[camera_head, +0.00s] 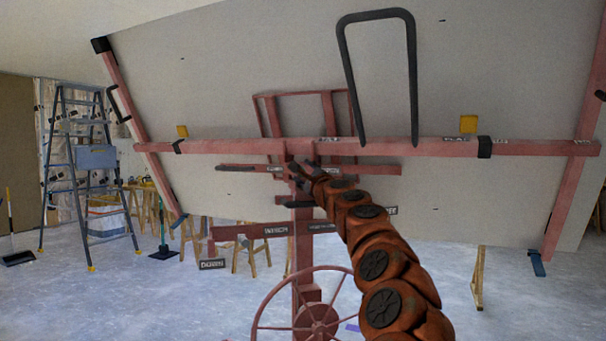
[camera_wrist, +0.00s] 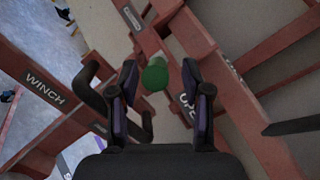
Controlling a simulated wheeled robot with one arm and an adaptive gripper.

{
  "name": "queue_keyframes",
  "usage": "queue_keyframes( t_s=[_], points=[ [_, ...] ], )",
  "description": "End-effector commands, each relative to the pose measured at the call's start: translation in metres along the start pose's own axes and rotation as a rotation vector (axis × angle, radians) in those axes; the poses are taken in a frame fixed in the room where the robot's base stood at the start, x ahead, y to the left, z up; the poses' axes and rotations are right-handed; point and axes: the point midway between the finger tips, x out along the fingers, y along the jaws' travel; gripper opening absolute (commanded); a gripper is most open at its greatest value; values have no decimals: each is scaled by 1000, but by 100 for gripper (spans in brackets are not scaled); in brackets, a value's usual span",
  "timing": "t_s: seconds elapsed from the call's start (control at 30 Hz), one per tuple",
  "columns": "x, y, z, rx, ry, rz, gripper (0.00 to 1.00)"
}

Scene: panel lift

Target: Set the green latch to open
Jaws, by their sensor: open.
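The green latch knob (camera_wrist: 155,77) is a round green ball in the middle of the wrist view. It is beside a red beam with a label partly reading OPEN (camera_wrist: 186,108) just to its right. A second pale label (camera_wrist: 132,18) lies farther up the beam and is too small to read. My gripper (camera_wrist: 160,72) is open, with one finger on each side of the knob in the picture; I cannot tell whether either touches it. In the head view my gripper (camera_head: 301,178) is at the mast below the long crossbar, and the knob is not discernible there.
The red panel lift's crossbar (camera_head: 235,147) bears a large tilted board (camera_head: 220,80). A WINCH-labelled beam (camera_wrist: 40,85) and dark curved handle (camera_wrist: 92,92) are close left of my gripper. A red handwheel (camera_head: 316,318) is below. A stepladder (camera_head: 88,165) stands left.

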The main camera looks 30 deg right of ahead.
Motion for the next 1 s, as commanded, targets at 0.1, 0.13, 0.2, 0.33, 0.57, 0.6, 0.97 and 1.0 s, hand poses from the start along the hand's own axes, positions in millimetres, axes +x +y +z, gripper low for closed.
queue_keyframes(
  t_s=[0.1, 0.13, 0.2, 0.33, 0.57, 0.6, 0.97, 1.0],
  points=[
    [-8, 0, 2, 3, -3, 2, 49],
    [-9, 0, 2, 4, -5, 1, 49],
    [-14, 0, 4, 3, -7, 1, 49],
    [-21, 3, 3, 4, -7, 6, 49],
    [-37, 1, 2, 4, -4, 3, 49],
    [-39, 2, 2, 4, -5, 4, 49],
    [-67, 2, 2, 4, -5, 5, 49],
    [-71, 2, 2, 3, -6, 4, 49]
  ],
)
